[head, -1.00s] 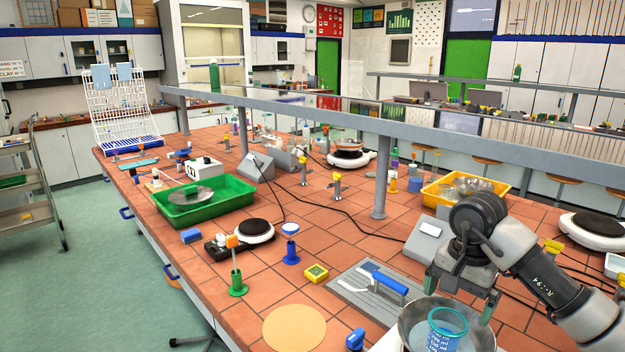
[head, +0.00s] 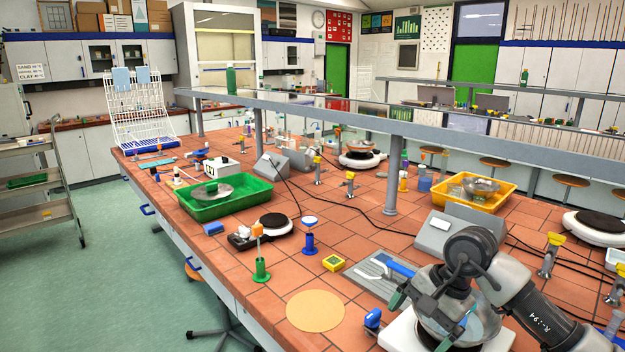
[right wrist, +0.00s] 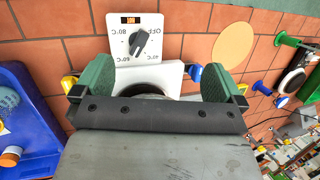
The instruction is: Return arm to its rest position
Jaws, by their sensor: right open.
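My right gripper (head: 427,318) is at the lower right of the head view, at the end of my grey arm. Its two green fingers are spread. In the right wrist view the fingers (right wrist: 157,82) stand wide apart with nothing gripped between them. A metal bowl (head: 484,326) sits on a white hot plate (head: 495,343), partly hidden behind the gripper. The right wrist view shows the hot plate's dial panel (right wrist: 135,38) just beyond the fingertips. The blue-marked beaker cannot be made out in the head view. My left gripper is not in view.
A grey rail (head: 300,110) on posts crosses the bench behind my arm. A blue tray (right wrist: 35,140) lies left in the wrist view.

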